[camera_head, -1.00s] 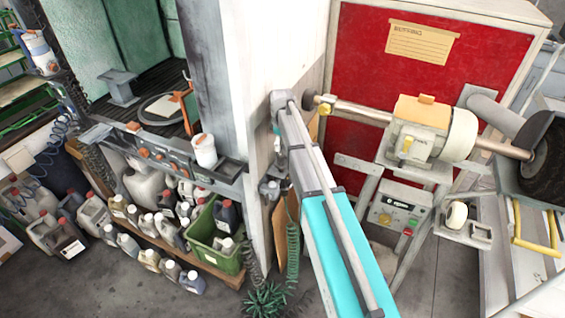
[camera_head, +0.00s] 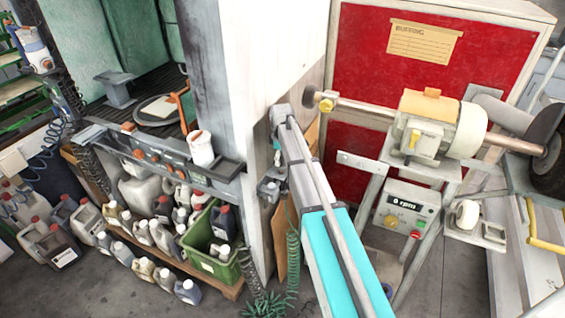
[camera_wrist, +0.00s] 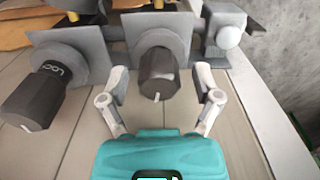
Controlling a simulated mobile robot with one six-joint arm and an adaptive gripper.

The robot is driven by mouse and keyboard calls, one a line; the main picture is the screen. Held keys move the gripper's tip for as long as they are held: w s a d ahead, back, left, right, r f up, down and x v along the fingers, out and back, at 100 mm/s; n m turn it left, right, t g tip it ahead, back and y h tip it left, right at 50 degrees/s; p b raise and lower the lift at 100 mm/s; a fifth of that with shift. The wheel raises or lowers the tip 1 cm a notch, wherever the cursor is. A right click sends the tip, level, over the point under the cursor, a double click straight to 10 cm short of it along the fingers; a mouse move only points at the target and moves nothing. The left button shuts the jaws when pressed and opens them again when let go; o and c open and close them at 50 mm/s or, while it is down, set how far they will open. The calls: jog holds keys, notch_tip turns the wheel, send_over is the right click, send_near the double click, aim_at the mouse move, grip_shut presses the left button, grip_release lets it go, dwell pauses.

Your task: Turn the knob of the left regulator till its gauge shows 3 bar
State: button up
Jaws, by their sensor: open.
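In the wrist view my gripper (camera_wrist: 160,84) is open, with one finger on each side of a dark ribbed regulator knob (camera_wrist: 158,73). Both fingers look apart from this knob, which has a white mark at its lower end. A second dark knob (camera_wrist: 36,96) with partly visible lock lettering is at the left, outside the fingers. Each knob sits in front of a grey square plate. I cannot tell from these frames which is the left regulator. No gauge reading is legible. In the head view the gripper and knobs are hidden or cannot be made out.
A grey block with a round pale cap (camera_wrist: 228,36) is right of the enclosed knob. The head view shows a white pillar (camera_head: 240,70), a buffing machine (camera_head: 432,125) with a 0 rpm panel (camera_head: 403,205), and bottles around a green crate (camera_head: 208,255).

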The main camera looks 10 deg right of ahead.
jog(key=shift+f, duration=0.25)
jog(key=c, duration=1.1)
jog(key=shift+d, duration=0.15)
grip_shut()
jog(key=shift+m, duration=0.3)
